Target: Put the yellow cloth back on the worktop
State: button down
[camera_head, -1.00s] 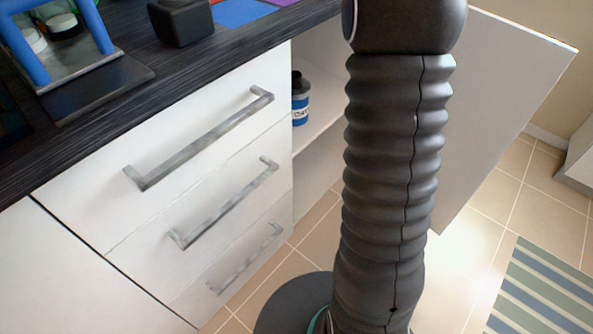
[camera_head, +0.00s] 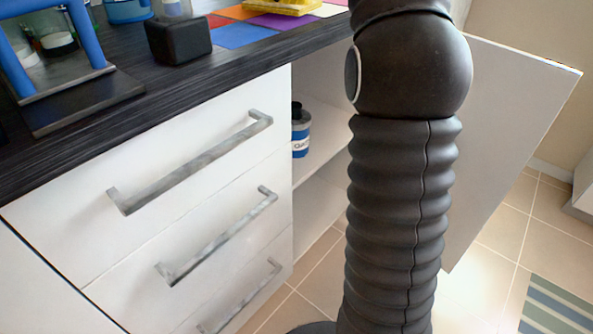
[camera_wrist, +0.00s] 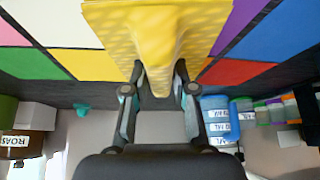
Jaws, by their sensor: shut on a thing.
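The yellow cloth (camera_wrist: 158,25) is pinched between the fingers of my gripper (camera_wrist: 160,75) in the wrist view. Its middle is bunched up into a ridge and its flat parts spread to both sides over the coloured squares. In the head view, part of the cloth (camera_head: 278,6) shows at the top edge, at the coloured squares on the dark worktop (camera_head: 150,95). I cannot tell whether it touches the surface all over. My gripper is out of the head view.
A black block (camera_head: 178,38) and a blue-framed stand (camera_head: 60,85) are on the worktop. Below are white drawers (camera_head: 190,165) with bar handles. The cabinet stands open, with a labelled bottle (camera_head: 300,130) inside. A white door panel (camera_head: 505,110) sticks out right of my arm.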

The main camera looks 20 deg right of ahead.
jog(key=shift+f+b, duration=0.45)
jog(key=shift+f, duration=0.15)
dwell(0.4)
jog(key=shift+c, duration=1.5)
grip_release()
jog(key=shift+r, duration=0.1)
notch_tip(320, 180, up, 6)
jog(key=p, duration=0.6)
jog(key=shift+r+p, duration=0.15)
jog(key=shift+p, duration=0.25)
jog(key=shift+w+r, duration=0.15)
jog(key=shift+r, duration=2)
jog(key=s+d+b, duration=0.1)
jog(key=s+d, duration=0.3)
jog(key=s, duration=0.3)
jog(key=s+d+r+b, duration=0.1)
jog(key=s+d+b, duration=0.1)
jog(key=s+d, duration=0.2)
jog(key=shift+s, duration=1.65)
